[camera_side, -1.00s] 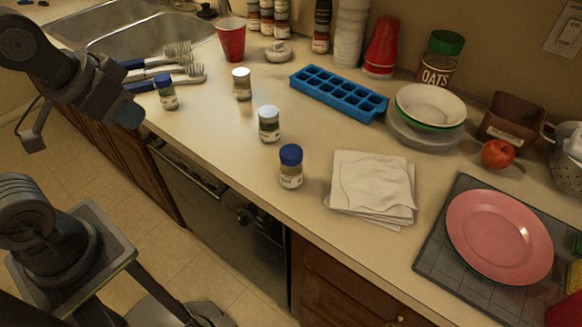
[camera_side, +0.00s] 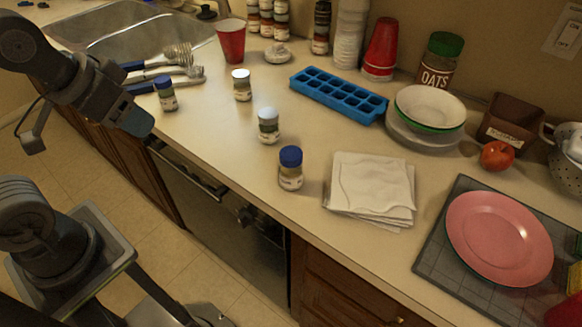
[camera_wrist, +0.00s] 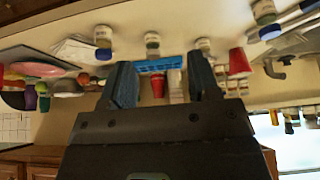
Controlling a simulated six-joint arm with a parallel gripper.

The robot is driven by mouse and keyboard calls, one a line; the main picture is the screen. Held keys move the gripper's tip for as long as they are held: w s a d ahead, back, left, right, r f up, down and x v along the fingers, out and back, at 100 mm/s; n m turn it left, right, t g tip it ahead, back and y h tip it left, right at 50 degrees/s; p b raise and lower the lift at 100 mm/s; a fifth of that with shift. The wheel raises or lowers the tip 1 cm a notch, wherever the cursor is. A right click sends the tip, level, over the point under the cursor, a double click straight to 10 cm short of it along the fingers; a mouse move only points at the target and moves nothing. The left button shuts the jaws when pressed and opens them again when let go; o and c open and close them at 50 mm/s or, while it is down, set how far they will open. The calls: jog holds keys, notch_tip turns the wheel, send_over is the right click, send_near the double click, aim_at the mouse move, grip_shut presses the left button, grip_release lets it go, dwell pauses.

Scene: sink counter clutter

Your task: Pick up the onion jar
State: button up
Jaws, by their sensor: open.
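Several small spice jars stand upright on the counter, and their labels are too small to read, so I cannot tell which is onion. One blue-capped jar (camera_side: 291,169) is nearest the front edge, also in the wrist view (camera_wrist: 103,42). A grey-white-capped jar (camera_side: 269,126) is behind it, and a white-capped jar (camera_side: 242,86) is further back. Another blue-capped jar (camera_side: 167,94) stands at the left, by the brushes. My gripper (camera_side: 138,120) is at the counter's left front edge, apart from every jar. In the wrist view my gripper (camera_wrist: 163,80) is open and empty.
A blue ice tray (camera_side: 338,94), white napkins (camera_side: 371,188), stacked bowls (camera_side: 430,108) and a pink plate (camera_side: 499,237) are to the right. Brushes (camera_side: 165,68) lie near the sink (camera_side: 140,38). A red cup (camera_side: 231,41) stands at the back.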

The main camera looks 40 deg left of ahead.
jog(key=o, duration=0.4)
jog(key=m+g, duration=0.6)
jog(key=m, duration=1.1)
send_over(290, 165)
jog(key=w+a, duration=0.2)
jog(key=f, duration=0.2)
jog(key=shift+n, duration=0.3)
jog(key=f, duration=1.3)
jog(key=shift+s+d+f, duration=0.1)
jog(key=shift+d, duration=0.15)
